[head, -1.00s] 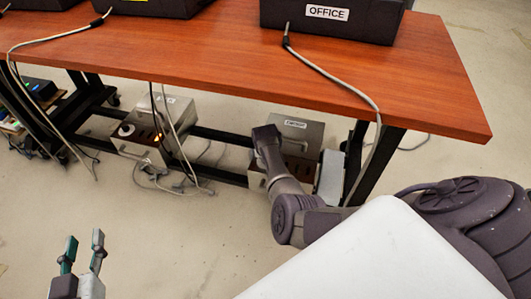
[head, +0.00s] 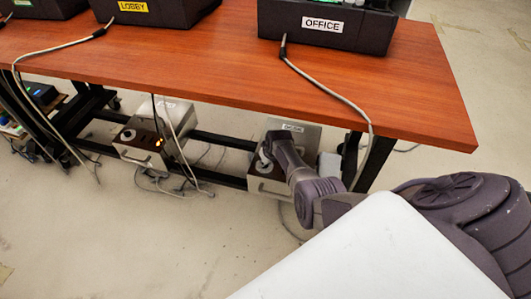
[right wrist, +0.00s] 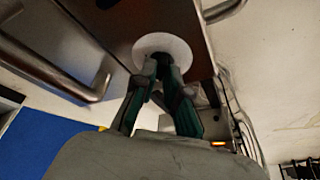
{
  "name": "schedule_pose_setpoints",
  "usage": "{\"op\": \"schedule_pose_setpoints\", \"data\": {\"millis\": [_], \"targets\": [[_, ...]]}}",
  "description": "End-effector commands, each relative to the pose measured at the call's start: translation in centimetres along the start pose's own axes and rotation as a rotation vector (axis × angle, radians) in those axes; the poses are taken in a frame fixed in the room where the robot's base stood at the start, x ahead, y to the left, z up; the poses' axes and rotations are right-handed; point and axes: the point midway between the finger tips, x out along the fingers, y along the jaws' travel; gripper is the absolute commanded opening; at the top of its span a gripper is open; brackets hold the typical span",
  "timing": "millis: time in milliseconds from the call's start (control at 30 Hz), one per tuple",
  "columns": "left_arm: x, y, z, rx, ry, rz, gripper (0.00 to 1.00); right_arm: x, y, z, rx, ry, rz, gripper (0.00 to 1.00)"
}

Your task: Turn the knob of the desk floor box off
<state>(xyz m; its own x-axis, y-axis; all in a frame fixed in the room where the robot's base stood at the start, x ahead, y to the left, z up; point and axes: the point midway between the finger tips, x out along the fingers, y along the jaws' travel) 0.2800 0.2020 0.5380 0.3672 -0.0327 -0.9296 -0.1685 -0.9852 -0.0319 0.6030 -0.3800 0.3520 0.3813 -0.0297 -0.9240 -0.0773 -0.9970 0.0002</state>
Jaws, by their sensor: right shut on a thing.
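A floor box (head: 307,137) with a pale top, dark front and grey handle stands under the right part of the table; its label is too small to read surely. My right gripper is at this box's front in the head view (head: 266,158). In the right wrist view, its green-padded fingers (right wrist: 166,64) are shut on a knob with a round white disc (right wrist: 165,43) on the dark front panel. The fingers hide most of the knob. My left gripper is out of view.
A second floor box (head: 172,112) with an orange light stands further left. The red-brown table (head: 240,60) overhangs both. Cables hang down, and one black table leg (head: 374,160) is close to my right arm. The floor in front is clear.

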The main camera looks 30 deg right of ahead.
Motion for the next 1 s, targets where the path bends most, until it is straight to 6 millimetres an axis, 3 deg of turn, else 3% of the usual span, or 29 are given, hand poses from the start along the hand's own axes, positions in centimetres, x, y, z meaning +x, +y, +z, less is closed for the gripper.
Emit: {"op": "schedule_pose_setpoints", "data": {"millis": [467,500,633,1000], "targets": [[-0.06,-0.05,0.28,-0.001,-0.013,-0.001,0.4,0.02,0.08,0.05,-0.015,-0.001,-0.004,0.0],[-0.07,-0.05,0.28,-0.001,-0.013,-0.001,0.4,0.02,0.08,0.05,-0.015,-0.001,-0.004,0.16],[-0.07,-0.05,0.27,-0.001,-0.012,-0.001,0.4,0.01,0.07,0.03,-0.014,-0.001,-0.004,0.37],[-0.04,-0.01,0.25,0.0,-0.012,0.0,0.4,-0.16,0.05,-0.01,-0.013,0.0,-0.005,0.38]]}}
